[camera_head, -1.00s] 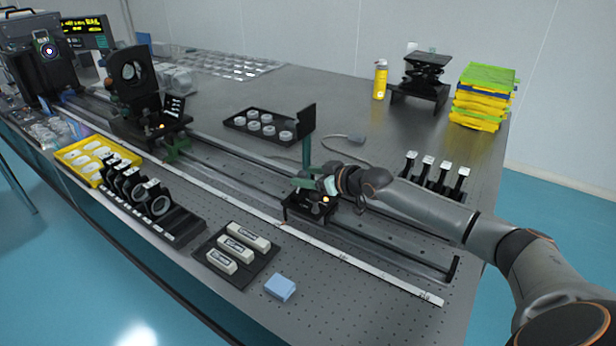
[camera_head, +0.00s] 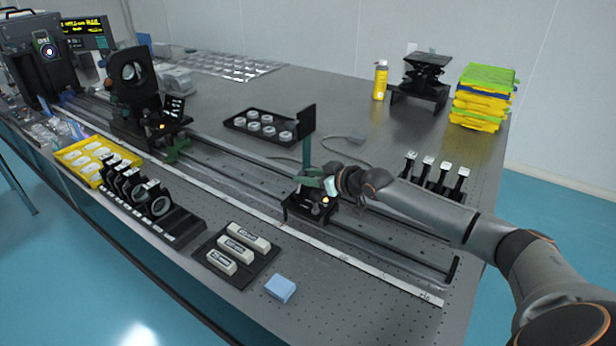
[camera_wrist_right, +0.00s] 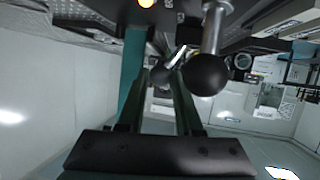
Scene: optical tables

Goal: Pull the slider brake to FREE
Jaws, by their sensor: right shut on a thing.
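In the right wrist view the fingers (camera_wrist_right: 165,78) converge on a small lever (camera_wrist_right: 177,57), which I take as the slider brake; the contact is mostly hidden. A black ball knob (camera_wrist_right: 207,75) on a metal rod is close beside the fingers. No FREE marking is readable. My left gripper is out of view.
A black tray (camera_head: 262,264) of pale blocks and a blue block (camera_head: 280,288) lie in front of the rail. A tray of white discs (camera_head: 240,124) lies behind it. Several posts (camera_head: 443,178) stand at the right. A second carriage (camera_head: 140,125) stands farther left.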

